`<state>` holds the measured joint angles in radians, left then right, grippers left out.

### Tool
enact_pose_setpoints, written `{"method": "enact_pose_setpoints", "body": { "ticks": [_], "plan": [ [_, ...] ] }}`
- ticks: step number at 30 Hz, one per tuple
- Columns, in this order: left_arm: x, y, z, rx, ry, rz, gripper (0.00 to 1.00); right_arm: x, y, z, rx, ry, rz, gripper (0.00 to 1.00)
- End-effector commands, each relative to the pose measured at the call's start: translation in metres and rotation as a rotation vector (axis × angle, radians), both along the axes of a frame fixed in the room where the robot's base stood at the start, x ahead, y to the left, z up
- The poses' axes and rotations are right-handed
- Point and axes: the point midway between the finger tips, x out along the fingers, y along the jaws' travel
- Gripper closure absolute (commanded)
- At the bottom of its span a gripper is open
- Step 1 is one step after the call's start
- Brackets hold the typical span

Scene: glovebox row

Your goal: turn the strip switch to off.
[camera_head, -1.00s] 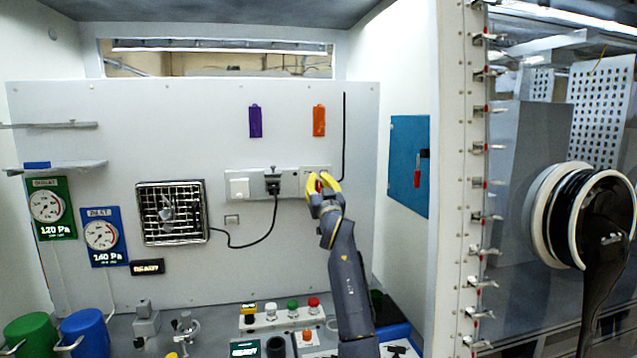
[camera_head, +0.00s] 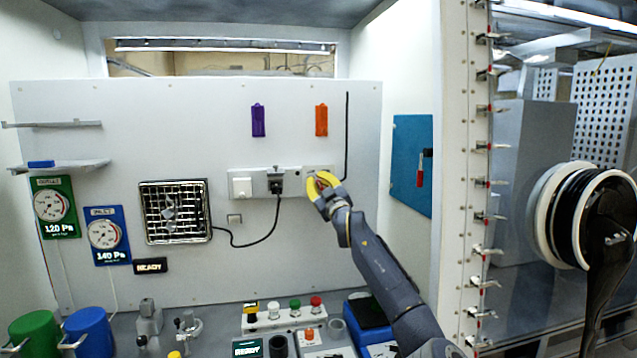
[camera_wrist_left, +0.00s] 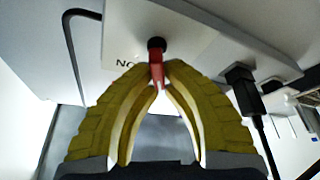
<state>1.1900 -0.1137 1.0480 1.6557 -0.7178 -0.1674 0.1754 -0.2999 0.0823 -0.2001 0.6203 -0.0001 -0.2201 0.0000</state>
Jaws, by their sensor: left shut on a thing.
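The power strip (camera_head: 292,183) is a pale box on the white back wall, with a black plug (camera_head: 275,182) in it. My left gripper (camera_head: 319,182), with yellow fingers, is at the strip's right end and covers part of it. In the left wrist view the fingertips (camera_wrist_left: 158,78) are shut on the red strip switch lever (camera_wrist_left: 157,66), which comes out of a round black base (camera_wrist_left: 156,44). My right gripper is not in view.
A black cable (camera_head: 272,226) runs from the plug to the fan grille (camera_head: 175,212). A purple tag (camera_head: 258,121) and an orange tag (camera_head: 321,120) hang above the strip. A button box (camera_head: 285,316) stands below on the bench. A blue panel (camera_head: 411,165) is on the right wall.

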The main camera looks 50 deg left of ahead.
Motion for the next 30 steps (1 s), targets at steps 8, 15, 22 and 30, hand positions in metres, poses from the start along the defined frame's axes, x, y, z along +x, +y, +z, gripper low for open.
{"method": "enact_pose_setpoints", "body": {
  "ticks": [8, 15, 22, 30],
  "plan": [
    [-0.0008, 0.0007, 0.0000, -0.016, -0.033, 0.000, 1.00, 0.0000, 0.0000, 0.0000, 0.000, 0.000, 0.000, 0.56],
    [-0.0010, 0.0007, 0.0001, -0.016, -0.033, 0.000, 1.00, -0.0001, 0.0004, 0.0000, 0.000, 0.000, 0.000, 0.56],
    [-0.0010, 0.0007, 0.0000, -0.016, -0.033, 0.000, 0.73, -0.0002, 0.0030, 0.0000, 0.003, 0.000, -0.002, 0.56],
    [-0.0009, 0.0005, -0.0003, -0.017, -0.033, 0.000, 0.67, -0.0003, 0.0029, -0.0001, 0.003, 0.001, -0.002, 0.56]
  ]
}}
